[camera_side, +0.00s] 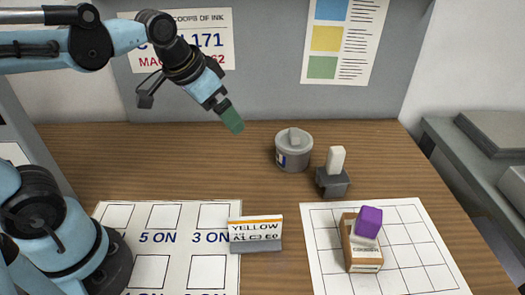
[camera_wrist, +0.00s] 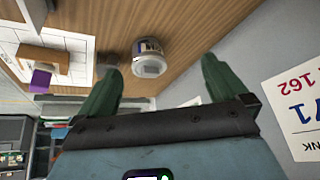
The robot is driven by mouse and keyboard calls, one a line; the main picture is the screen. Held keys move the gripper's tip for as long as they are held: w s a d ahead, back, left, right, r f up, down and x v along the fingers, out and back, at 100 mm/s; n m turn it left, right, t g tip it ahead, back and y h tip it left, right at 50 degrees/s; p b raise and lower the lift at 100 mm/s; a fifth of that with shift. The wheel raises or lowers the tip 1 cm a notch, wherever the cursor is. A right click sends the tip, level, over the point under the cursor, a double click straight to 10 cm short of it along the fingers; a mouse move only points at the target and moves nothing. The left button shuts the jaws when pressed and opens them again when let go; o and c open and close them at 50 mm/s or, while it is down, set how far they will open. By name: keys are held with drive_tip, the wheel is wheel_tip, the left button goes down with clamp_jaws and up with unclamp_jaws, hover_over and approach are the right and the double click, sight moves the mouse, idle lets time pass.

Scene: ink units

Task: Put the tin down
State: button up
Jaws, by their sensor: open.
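The tin (camera_side: 293,153) is a round grey tin with a blue and white label and a small raised piece on its lid. It stands upright on the wooden table, right of centre, and also shows in the wrist view (camera_wrist: 149,60). My gripper (camera_side: 233,121) is above the table, up and to the left of the tin, and apart from it. In the wrist view its green fingers (camera_wrist: 160,69) are spread wide with nothing held between them. The tin appears beyond the fingertips there, nearer the left finger.
A grey block with a white upright piece (camera_side: 333,175) stands just right of the tin. A cardboard box with a purple-topped item (camera_side: 369,220) sits on the gridded sheet (camera_side: 322,250). A YELLOW card (camera_side: 255,232) stands beside the left sheet (camera_side: 120,215). Table left of the tin is clear.

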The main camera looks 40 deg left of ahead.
drive_tip(key=s+a+f+n+t, duration=0.1)
drive_tip(key=s+f, duration=0.3)
drive_tip(key=shift+s+n+t, duration=0.25)
drive_tip(key=shift+n+t, duration=0.05)
drive_tip(key=shift+n, duration=0.1)
